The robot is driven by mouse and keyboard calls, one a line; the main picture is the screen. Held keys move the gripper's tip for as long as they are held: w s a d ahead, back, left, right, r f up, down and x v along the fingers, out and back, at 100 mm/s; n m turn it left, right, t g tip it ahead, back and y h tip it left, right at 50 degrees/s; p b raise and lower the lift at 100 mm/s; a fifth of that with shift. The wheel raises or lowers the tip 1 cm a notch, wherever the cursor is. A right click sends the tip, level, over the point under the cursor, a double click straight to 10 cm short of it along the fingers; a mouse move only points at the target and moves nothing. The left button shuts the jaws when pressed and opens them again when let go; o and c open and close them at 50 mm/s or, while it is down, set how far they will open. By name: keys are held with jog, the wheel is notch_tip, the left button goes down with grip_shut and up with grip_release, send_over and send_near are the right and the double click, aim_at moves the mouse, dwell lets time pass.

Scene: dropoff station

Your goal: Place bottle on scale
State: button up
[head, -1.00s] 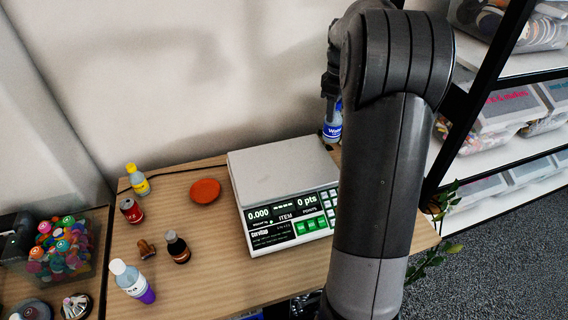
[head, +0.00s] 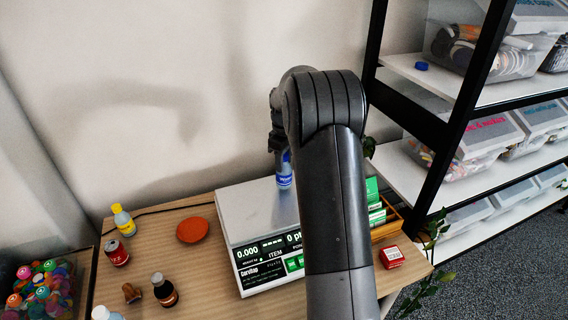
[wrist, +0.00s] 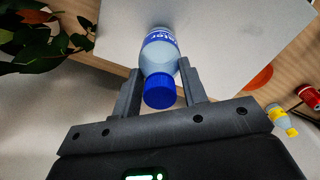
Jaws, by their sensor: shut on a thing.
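The water bottle (head: 284,172) is clear with a blue label and a blue cap. My gripper (wrist: 160,78) is shut on it, with a finger on each side near the cap in the wrist view, where the bottle (wrist: 160,52) shows against the scale's plate. The scale (head: 247,212) has a grey plate and a display reading 0.000. In the head view the bottle appears at the plate's back right; whether it touches the plate I cannot tell. My arm hides the scale's right part and most of the gripper.
A red-orange disc (head: 193,230), a yellow-capped bottle (head: 122,221), a red can (head: 117,253) and a dark bottle (head: 164,290) stand left of the scale. A red box (head: 391,257) lies to its right. Shelves and a plant (head: 436,228) stand at the right.

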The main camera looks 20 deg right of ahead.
jog(key=shift+f, duration=0.7)
jog(key=shift+f, duration=0.1)
jog(key=o, duration=1.2)
notch_tip(320, 180, up, 12)
jog(key=shift+r, duration=0.1)
jog(key=s+a+r+m+t, duration=0.15)
jog(key=s+a+r, duration=0.3)
jog(key=s, duration=0.45)
jog(key=s+a+r+m+t, duration=0.1)
jog(key=s+a+r+m, duration=0.1)
jog(key=s+a+r, duration=0.45)
jog(key=s+f+m+t, duration=0.1)
jog(key=s+f, duration=0.1)
jog(key=s, duration=0.5)
jog(key=s+a+f+m+t, duration=0.1)
jog(key=s+f+m, duration=0.1)
jog(key=s, duration=0.5)
jog(key=s+a+f+m+t, duration=0.1)
jog(key=s+f, duration=0.1)
jog(key=s, duration=0.5)
jog(key=shift+s+a+f, duration=0.15)
jog(key=shift+s+a, duration=0.1)
